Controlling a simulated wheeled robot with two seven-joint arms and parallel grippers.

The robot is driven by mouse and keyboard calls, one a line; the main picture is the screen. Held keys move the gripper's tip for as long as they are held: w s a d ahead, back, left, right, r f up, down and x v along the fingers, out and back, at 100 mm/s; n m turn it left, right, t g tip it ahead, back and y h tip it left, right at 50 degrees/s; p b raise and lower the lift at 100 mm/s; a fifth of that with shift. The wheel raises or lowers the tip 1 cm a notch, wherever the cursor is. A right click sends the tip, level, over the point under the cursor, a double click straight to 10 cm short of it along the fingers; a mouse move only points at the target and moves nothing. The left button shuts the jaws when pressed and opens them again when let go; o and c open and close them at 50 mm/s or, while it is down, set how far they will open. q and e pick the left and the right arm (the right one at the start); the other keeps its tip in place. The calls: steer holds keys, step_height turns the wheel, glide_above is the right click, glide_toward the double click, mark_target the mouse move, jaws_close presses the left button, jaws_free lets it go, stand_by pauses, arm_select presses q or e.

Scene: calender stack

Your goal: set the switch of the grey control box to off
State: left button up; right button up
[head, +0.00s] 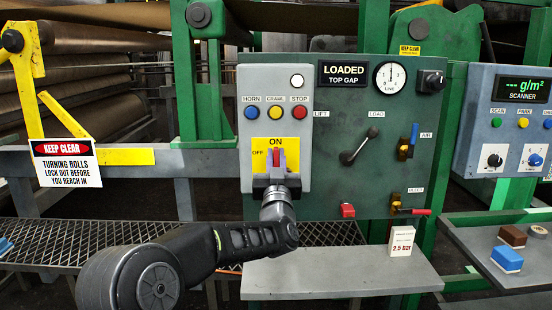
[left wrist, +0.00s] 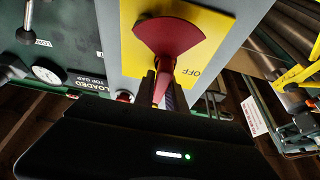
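The grey control box (head: 303,100) stands upright left of the green panel. On its yellow plate (head: 300,145), ON is printed at the top and OFF at the left. The red switch handle (head: 277,156) points up toward ON. In the left wrist view the red switch (left wrist: 168,40) is a fan-shaped piece that narrows between my fingers. My left gripper (head: 277,180) is in front of the switch, its fingers (left wrist: 163,88) close on both sides of the handle, and seems shut on it. The gripper hides the lower part of the switch. My right gripper is not in view.
Horn, crawl and stop buttons (head: 275,112) sit just above the plate. A load lever (head: 358,146) and a blue air valve (head: 408,142) are on the green panel at right. A grey shelf (head: 340,275) juts out below, with a white 2.5 bar card (head: 401,240).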

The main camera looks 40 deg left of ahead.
arm_select(q)
jaws_close()
